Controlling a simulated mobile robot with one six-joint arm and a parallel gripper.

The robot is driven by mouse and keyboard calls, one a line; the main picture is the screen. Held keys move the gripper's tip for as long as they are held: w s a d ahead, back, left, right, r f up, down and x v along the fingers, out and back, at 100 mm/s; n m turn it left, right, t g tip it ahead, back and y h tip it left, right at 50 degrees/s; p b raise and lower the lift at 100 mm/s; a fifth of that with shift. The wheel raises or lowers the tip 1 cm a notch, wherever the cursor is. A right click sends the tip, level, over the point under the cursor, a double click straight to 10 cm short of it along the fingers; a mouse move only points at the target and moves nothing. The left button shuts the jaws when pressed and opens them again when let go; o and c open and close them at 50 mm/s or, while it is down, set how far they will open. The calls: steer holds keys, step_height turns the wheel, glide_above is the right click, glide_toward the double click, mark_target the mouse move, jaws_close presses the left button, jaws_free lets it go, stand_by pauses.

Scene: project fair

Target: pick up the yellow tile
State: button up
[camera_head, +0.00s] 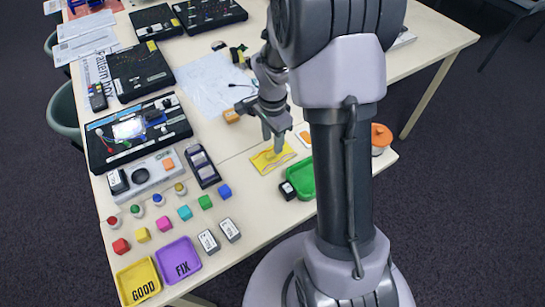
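A flat yellow piece (268,164), which looks like the yellow tile, lies on the cream table in front of my gripper. Some fine markings on it are too small to read. My gripper (272,141) points down just above its far edge. The two fingers look apart, with nothing seen between them. Whether a fingertip touches the tile cannot be told.
A dark rack (202,166) is to the left. Coloured cubes, a yellow GOOD tray (139,284) and a purple FIX tray (180,262) are at the front left.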

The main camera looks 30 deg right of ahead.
mark_target(273, 154)
step_height(273, 154, down, 5)
steer(key=shift+b, duration=0.85)
steer(key=shift+r, duration=0.1)
jaws_close()
steer(key=shift+s, duration=0.1)
